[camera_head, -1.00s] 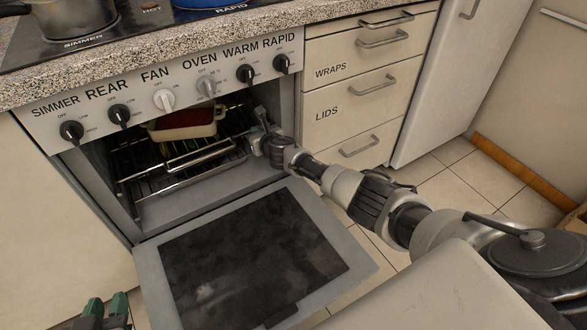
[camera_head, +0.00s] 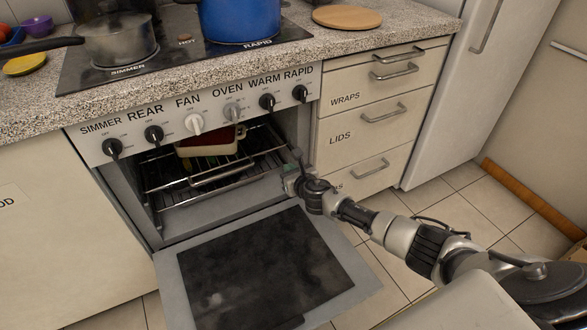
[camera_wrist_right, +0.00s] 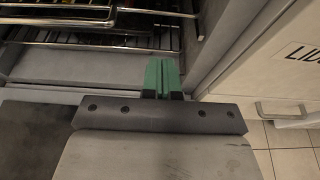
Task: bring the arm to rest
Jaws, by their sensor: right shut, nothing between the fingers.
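My right arm reaches in from the lower right in the head view. Its gripper (camera_head: 292,184) is at the right side of the open oven's mouth, partly hidden by the wrist. In the right wrist view the green fingertips (camera_wrist_right: 162,75) are together with nothing between them, in front of the oven's right edge. The oven door (camera_head: 265,268) is folded down. A cream dish with red contents (camera_head: 208,147) sits on the oven rack (camera_head: 225,177). My left gripper does not show now.
Drawers marked WRAPS and LIDS (camera_head: 360,130) stand right of the oven. A steel pan (camera_head: 118,40) and a blue pot (camera_head: 240,20) are on the hob. A round wooden board (camera_head: 347,17) lies on the counter.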

